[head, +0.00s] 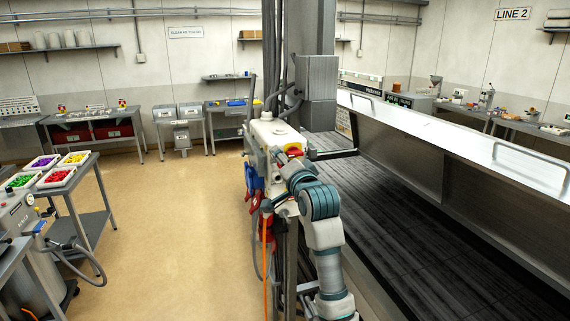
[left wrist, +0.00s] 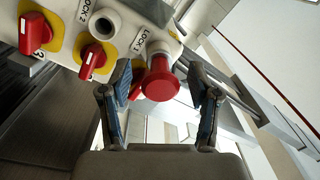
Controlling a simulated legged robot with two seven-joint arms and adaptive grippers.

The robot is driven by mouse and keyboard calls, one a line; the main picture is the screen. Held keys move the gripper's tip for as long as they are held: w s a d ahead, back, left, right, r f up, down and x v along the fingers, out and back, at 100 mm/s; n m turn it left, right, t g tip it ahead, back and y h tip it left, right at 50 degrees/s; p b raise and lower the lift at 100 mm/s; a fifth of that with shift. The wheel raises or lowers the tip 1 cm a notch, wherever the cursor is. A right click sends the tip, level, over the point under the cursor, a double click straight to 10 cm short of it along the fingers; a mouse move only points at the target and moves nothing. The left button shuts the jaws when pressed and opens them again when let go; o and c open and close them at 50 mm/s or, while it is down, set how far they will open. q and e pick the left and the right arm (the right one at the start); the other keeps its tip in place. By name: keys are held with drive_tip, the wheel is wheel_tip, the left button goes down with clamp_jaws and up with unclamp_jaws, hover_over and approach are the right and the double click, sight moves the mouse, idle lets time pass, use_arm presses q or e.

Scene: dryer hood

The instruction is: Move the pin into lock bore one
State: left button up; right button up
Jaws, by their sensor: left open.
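In the left wrist view the red pin (left wrist: 160,81) has a broad round head and points out of the pale collar beside the LOCK 1 label. I cannot tell how deep it sits. An empty pale round bore (left wrist: 104,23) shows beside the LOCK 2 label. My left gripper (left wrist: 161,88) is open, with one finger on each side of the pin's head. No clear grip shows. In the head view my left arm reaches the pale lock box (head: 272,134); its fingers are largely hidden there. My right gripper is not in view.
Red rotary handles (left wrist: 94,58) on yellow plates sit close left of the pin. A grey column (head: 312,75) stands behind the box. A long metal hood (head: 450,140) with handles runs along the right. Open floor (head: 165,215) lies left; a table holds coloured trays (head: 58,177).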

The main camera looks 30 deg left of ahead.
use_arm(q)
drive_tip(key=v, duration=1.2)
drive_tip(key=shift+w+d+f, duration=0.1)
